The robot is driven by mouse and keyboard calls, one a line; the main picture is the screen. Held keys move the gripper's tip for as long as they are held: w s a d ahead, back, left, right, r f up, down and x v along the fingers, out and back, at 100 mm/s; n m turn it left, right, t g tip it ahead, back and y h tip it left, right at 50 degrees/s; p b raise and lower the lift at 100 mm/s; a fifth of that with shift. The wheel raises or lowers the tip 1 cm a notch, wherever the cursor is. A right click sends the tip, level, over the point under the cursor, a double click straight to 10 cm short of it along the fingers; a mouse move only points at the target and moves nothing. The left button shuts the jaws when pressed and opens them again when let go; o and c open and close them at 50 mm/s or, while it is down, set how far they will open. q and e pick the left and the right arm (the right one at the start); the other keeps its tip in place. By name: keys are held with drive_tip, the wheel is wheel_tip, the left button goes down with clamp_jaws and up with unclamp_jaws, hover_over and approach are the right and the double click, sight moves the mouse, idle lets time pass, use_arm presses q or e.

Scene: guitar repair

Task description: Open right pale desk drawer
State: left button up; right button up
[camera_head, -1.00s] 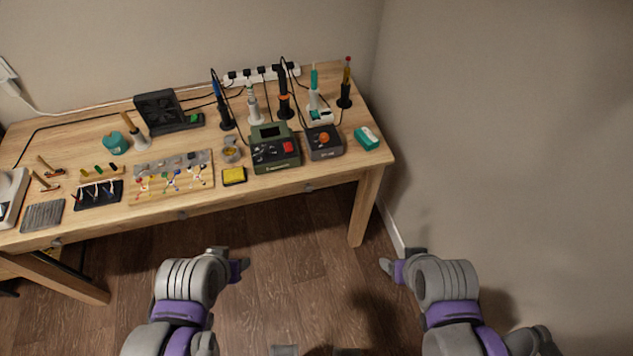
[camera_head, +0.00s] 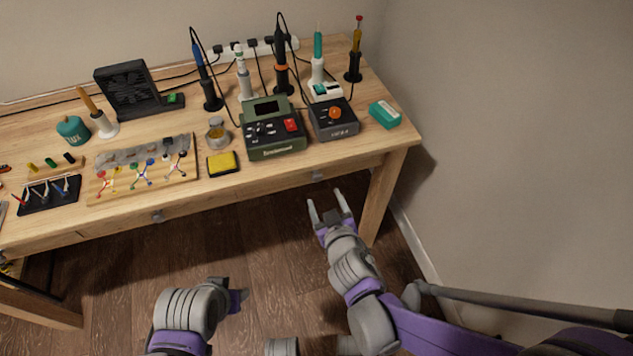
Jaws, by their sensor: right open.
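The pale wooden desk (camera_head: 352,158) has drawers along its front edge. The right drawer (camera_head: 290,187) looks shut, with a small round grey knob (camera_head: 318,176) near its right end. Another knob (camera_head: 158,216) marks a drawer farther left. My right gripper (camera_head: 329,204) is open and empty, its two fingers pointing up toward the right knob from just below and in front of it. It appears apart from the knob. My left gripper (camera_head: 238,298) is low over the floor, away from the desk; its jaw opening cannot be made out.
Soldering stations (camera_head: 272,136), a yellow sponge (camera_head: 222,164), a tool board (camera_head: 145,178) and upright irons crowd the desktop. The desk's right leg (camera_head: 383,198) and the wall (camera_head: 500,130) lie right of my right gripper. Open wooden floor (camera_head: 210,250) is in front.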

sight(318, 179)
drive_tip(key=b+x, duration=0.2)
drive_tip(key=x, duration=0.6)
drive_tip(key=shift+w+f, duration=0.15)
drive_tip(key=shift+w, duration=0.2)
drive_tip(key=shift+w+a+f+b, duration=0.15)
drive_tip(key=shift+w+b, duration=0.15)
drive_tip(key=shift+w, duration=0.3)
clamp_jaws()
idle(0.4)
